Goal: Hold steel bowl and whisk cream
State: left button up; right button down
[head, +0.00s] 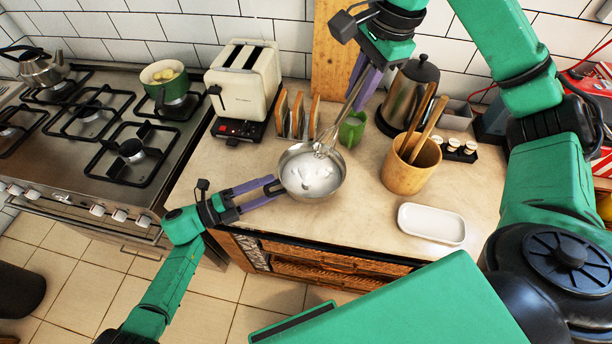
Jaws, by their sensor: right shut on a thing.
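The steel bowl (311,183) stands on the counter near its front edge, with white cream (316,178) inside. My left gripper (276,190) is at the bowl's left side, its purple fingers apart and their tips at the rim by a dark part that looks like a handle. I cannot tell whether the tips touch the bowl. My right gripper (359,88) comes down from above and is shut on the handle of the whisk (326,142). The whisk is tilted, with its wire head low over the bowl's back right rim. Its lowest wires are hard to make out.
Behind the bowl are a toast rack (297,118), a green cup (352,130) and a toaster (243,85). To the right are a utensil crock (409,168), a metal canister (408,95) and a white dish (431,223). A gas stove (85,128) is at left.

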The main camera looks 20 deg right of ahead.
pick_arm(q)
jog(key=shift+a, duration=0.1)
jog(key=shift+s+a, duration=0.1)
jog(key=shift+a, duration=0.3)
jog(key=a, duration=0.7)
jog(key=s+a, duration=0.1)
jog(key=a, duration=0.3)
